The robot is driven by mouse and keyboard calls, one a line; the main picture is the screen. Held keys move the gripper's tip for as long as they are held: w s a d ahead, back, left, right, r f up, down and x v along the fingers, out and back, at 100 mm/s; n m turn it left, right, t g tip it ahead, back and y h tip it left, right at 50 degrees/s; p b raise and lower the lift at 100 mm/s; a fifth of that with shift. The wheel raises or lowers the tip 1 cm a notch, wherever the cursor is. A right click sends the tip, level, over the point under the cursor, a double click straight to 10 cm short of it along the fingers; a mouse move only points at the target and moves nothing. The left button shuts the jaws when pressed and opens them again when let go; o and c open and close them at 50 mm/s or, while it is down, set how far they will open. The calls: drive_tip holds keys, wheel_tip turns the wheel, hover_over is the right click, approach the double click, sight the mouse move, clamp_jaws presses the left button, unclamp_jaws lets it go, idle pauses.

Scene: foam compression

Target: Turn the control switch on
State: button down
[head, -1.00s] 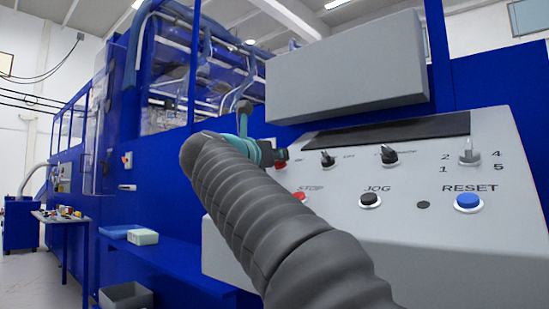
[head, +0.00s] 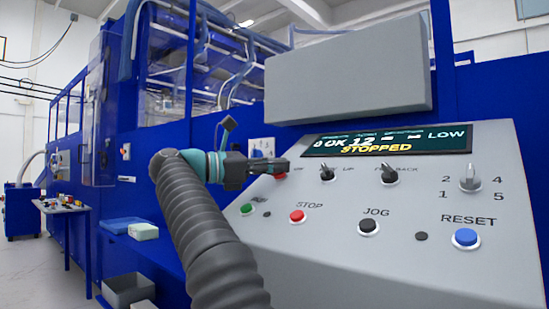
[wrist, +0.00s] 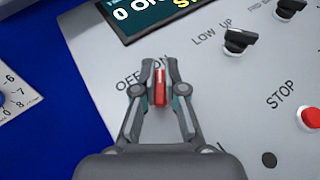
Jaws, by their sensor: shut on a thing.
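The control switch is a small red knob (wrist: 160,90) on the sloped grey panel, beside the partly covered OFF and ON lettering in the wrist view. My gripper (wrist: 160,72) is shut around the red knob, one finger on each side. In the head view my gripper (head: 281,166) reaches the panel's upper left corner, and a bit of the red knob (head: 281,176) shows under the fingers. The panel display (head: 388,143) is lit and reads STOPPED; its top edge is partly hidden by the grey box above it.
The grey panel (head: 320,245) also has a red STOP button (head: 298,216), a black JOG button (head: 368,227), a blue RESET button (head: 466,237) and several black selector knobs. A grey box (head: 350,75) overhangs the panel. A blue machine wall stands to the left.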

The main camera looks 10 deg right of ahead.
drive_tip(key=shift+w+f+m+g+p, duration=0.1)
drive_tip(key=shift+f+m+g+p, duration=0.15)
drive_tip(key=shift+m+g, duration=0.3)
drive_tip(key=shift+f+m+g+p, duration=0.15)
drive_tip(key=shift+m+g+p, duration=0.15)
drive_tip(key=shift+g, duration=0.35)
drive_tip(key=c, duration=1.2)
unclamp_jaws()
drive_tip(key=shift+d, duration=0.15)
drive_tip(key=shift+c, duration=0.2)
drive_tip(key=shift+w+d, duration=0.1)
drive_tip(key=shift+r, duration=0.15)
drive_tip(key=shift+r, duration=0.1)
